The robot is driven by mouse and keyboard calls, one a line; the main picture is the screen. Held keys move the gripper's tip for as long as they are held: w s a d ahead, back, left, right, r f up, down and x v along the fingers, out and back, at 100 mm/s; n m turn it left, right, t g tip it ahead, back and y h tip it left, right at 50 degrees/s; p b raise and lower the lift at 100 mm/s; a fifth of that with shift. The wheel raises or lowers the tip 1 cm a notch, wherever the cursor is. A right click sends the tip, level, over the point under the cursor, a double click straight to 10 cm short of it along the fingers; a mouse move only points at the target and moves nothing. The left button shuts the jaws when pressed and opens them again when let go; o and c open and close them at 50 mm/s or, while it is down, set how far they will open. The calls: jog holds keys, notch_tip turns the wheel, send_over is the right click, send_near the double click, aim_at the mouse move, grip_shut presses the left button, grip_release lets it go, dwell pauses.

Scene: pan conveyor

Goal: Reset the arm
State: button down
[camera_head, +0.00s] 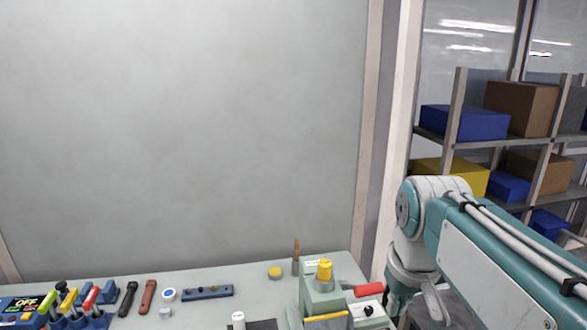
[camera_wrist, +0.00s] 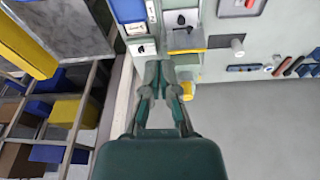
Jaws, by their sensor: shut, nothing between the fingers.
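My gripper (camera_wrist: 159,72) shows in the middle of the wrist view. Its two fingers are together and nothing is between them. The fingertips are near the edge of the workbench, beside a grey-green machine (camera_wrist: 187,60) with a yellow knob (camera_wrist: 187,89). I cannot tell whether they touch it. In the head view my teal and white arm comes in from the lower right, bent at a joint. My gripper is low there, right of the machine (camera_head: 322,300), and its fingertips are not clear.
The workbench (camera_head: 220,275) holds a button panel (camera_head: 22,306), several coloured-handled tools (camera_head: 70,299), a dark bar (camera_head: 207,292) and a red handle (camera_head: 368,289). A shelf (camera_head: 458,100) with boxes stands at the right. The wall above the bench is bare.

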jog(key=s+f+m+t, duration=0.1)
jog(key=s+f+t, duration=0.2)
jog(key=s+f, duration=0.4)
jog(key=shift+s+a+f, duration=0.25)
jog(key=shift+s+f, duration=0.15)
jog(key=shift+s, duration=0.85)
